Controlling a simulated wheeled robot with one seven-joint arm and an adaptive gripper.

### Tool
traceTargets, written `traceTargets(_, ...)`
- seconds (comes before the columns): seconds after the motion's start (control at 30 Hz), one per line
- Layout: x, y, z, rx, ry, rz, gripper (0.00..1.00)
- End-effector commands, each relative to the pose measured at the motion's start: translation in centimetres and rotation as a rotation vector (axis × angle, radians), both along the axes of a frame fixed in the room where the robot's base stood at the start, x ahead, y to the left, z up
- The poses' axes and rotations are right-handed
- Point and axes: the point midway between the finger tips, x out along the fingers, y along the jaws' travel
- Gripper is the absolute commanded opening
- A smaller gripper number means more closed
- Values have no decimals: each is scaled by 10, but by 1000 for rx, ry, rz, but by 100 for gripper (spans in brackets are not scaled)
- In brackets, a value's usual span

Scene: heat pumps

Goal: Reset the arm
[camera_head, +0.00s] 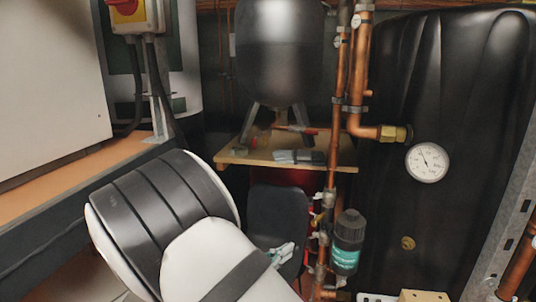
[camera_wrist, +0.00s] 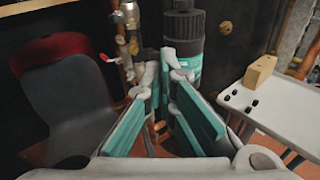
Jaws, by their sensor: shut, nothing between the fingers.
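My gripper (camera_head: 281,254) is at the lower middle of the head view, at the end of my white and black arm, which reaches in from the lower left. In the wrist view my gripper (camera_wrist: 163,76) points ahead, with its teal-padded fingers close together. It is shut and holds nothing. A black filter canister with a teal label (camera_head: 347,243) stands to the right of my gripper in the head view. The canister (camera_wrist: 183,30) also shows just beyond the fingertips in the wrist view; I cannot tell the exact gap.
A dark chair (camera_head: 278,208) stands behind my gripper. Copper pipes (camera_head: 331,150) run vertically beside the large black tank (camera_head: 450,80) with a round gauge (camera_head: 426,162). A wooden shelf (camera_head: 230,158) is under a dark vessel (camera_head: 280,50). A white table (camera_wrist: 285,105) carries a wooden block (camera_wrist: 260,71).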

Motion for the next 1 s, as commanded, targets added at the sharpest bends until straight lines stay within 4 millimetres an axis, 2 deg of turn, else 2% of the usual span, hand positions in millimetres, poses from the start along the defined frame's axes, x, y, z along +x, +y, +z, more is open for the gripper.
traceTargets(0.27, -18, -48, 31, 169, -23, -175, 0)
traceTargets(0.43, -43, -89, 57, 338, -54, -343, 0)
traceTargets(0.6, -86, -134, 87, 576, -112, -564, 0)
traceTargets(0.7, -113, -154, 102, 716, -155, -687, 0)
traceTargets(0.9, -171, -179, 129, 993, -258, -911, 0)
traceTargets(1.0, -198, -185, 142, 1132, -318, -1011, 0)
